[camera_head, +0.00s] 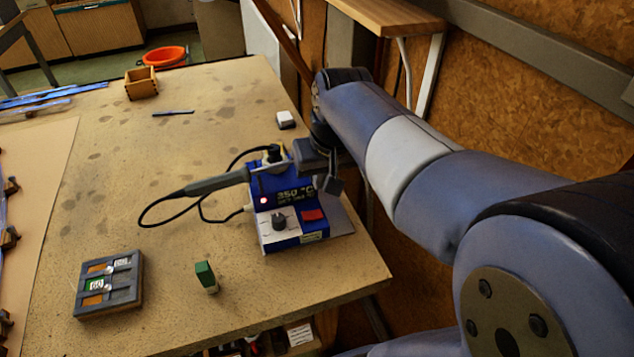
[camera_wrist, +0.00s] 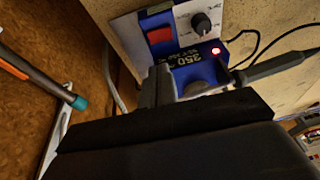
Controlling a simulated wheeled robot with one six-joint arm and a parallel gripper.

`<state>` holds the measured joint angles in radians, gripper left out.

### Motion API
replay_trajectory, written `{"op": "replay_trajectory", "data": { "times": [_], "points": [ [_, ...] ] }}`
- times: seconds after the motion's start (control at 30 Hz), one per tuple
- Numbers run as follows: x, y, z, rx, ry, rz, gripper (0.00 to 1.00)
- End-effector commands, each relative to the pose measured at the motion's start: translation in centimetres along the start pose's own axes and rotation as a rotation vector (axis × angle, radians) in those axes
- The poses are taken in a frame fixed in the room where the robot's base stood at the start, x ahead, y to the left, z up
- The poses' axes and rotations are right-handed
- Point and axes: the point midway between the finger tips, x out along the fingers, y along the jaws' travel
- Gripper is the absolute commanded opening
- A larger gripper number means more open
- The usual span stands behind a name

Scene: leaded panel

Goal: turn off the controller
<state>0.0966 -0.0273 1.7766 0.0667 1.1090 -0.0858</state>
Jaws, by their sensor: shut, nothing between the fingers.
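The controller (camera_head: 268,196) is a blue box with a white sloped front, near the table's right edge. Its display (camera_head: 294,195) reads 350 °C, and a red lamp (camera_head: 264,201) on it is lit. The front carries a dark knob (camera_head: 279,221) and a red rocker switch (camera_head: 313,215); the switch also shows in the wrist view (camera_wrist: 160,36). Which way the rocker is tipped I cannot tell. My gripper (camera_head: 331,187) is shut and empty, close above the controller's right side, behind the switch. Its fingers (camera_wrist: 156,87) partly cover the controller in the wrist view.
A soldering iron (camera_head: 215,184) with a looping black cable extends left from the controller. A green block (camera_head: 206,274), a grey-framed tray (camera_head: 108,285) and a small white block (camera_head: 285,120) stand on the table. A wooden wall and shelf (camera_head: 388,15) bound the right.

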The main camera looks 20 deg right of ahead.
Motion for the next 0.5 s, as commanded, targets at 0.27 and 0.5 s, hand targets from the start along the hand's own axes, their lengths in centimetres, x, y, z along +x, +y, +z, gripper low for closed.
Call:
{"op": "replay_trajectory", "data": {
  "times": [0.27, 0.5],
  "points": [
    [-0.2, 0.0, 0.0, 0.000, 0.000, 0.000, 0.00],
    [-3.0, -0.9, -1.0, -0.004, 0.006, -0.001, 0.00]
  ]
}}
